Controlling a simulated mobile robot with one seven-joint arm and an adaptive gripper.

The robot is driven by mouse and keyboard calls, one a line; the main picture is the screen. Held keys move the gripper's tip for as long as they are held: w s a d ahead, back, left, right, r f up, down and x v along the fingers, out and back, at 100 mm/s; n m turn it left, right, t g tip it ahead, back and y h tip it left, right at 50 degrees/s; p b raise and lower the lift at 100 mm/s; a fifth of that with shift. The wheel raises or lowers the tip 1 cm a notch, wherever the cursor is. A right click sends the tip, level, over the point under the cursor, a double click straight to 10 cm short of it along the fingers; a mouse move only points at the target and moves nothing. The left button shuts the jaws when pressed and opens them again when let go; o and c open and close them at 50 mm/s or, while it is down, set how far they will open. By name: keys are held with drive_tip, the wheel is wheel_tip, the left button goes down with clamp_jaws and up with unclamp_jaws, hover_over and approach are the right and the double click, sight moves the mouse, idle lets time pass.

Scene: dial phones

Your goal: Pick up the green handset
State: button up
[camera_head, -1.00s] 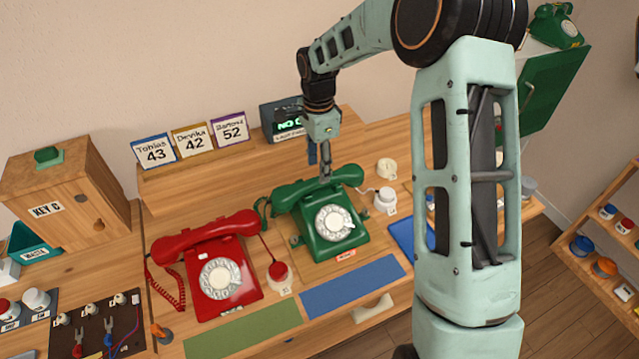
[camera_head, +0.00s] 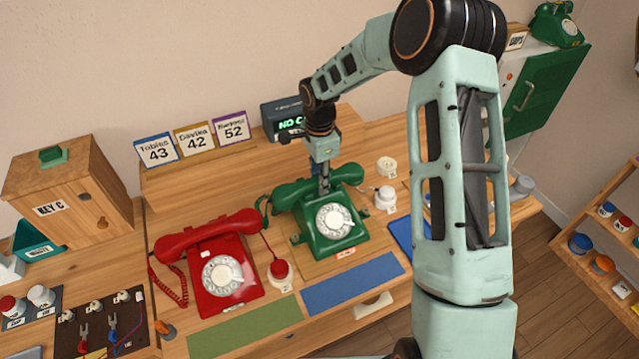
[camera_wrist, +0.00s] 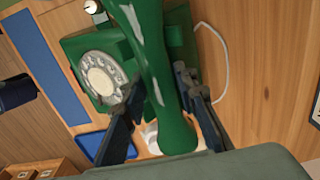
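The green phone (camera_head: 335,222) stands on the wooden desk with its green handset (camera_head: 347,174) lying across the cradle. My gripper (camera_head: 324,188) points down at the middle of the handset. In the wrist view its two dark fingers (camera_wrist: 160,80) are apart, one on each side of the handset. I cannot see a firm grip, and the fingertips are partly hidden by the handset.
A red phone (camera_head: 220,270) with its handset on stands to the left. A red button (camera_head: 279,271) sits between the phones, and a white knob (camera_head: 385,198) sits right of the green one. Blue and green mats lie in front. A second green phone (camera_head: 557,25) stands on the green cabinet.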

clamp_jaws()
